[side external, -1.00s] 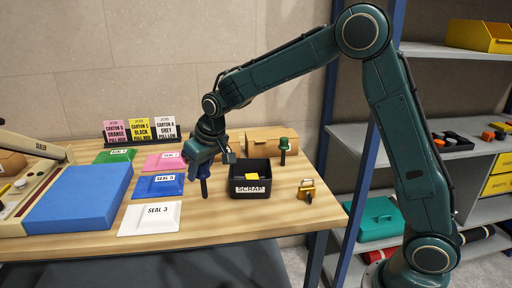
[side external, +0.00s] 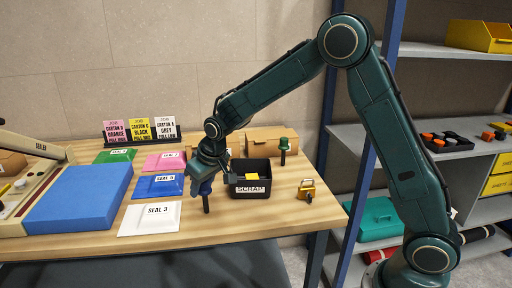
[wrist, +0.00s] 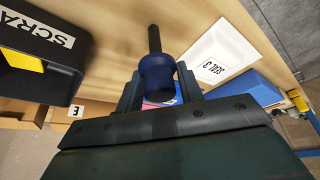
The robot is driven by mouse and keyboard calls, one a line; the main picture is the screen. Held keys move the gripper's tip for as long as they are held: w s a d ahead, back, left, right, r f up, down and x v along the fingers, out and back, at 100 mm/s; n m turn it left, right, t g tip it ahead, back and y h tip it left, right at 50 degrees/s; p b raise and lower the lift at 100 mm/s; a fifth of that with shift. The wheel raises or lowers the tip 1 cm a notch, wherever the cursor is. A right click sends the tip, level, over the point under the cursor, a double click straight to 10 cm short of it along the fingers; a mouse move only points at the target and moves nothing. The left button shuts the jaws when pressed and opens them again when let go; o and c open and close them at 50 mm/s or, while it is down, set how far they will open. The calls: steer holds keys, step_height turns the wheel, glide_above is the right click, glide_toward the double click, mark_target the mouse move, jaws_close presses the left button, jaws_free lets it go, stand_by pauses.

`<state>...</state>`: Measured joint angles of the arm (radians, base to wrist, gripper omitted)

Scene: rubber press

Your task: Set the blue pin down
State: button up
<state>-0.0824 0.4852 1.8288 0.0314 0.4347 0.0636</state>
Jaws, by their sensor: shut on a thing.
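The blue pin (side external: 206,188) has a dark blue head and a thin dark shaft that points down. My gripper (side external: 204,181) is shut on its head and holds it upright between the scrap bin and the white seal 3 card. In the wrist view the pin's head (wrist: 157,76) sits between the two fingers of my gripper (wrist: 158,90), with the shaft reaching away toward the wooden bench. In the side view the shaft's tip is at or close to the bench top (side external: 230,222); I cannot tell whether it touches.
The black scrap bin (side external: 250,188) with yellow bits stands just right of the pin. The white seal 3 card (side external: 150,219) and blue seal card (side external: 158,187) lie left. Bare wood lies in front.

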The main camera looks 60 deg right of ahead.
steer(key=shift+f, duration=0.15)
steer(key=o, duration=1.1)
steer(key=shift+c, duration=0.2)
steer(key=v, duration=1.2)
steer(key=shift+r, duration=0.25)
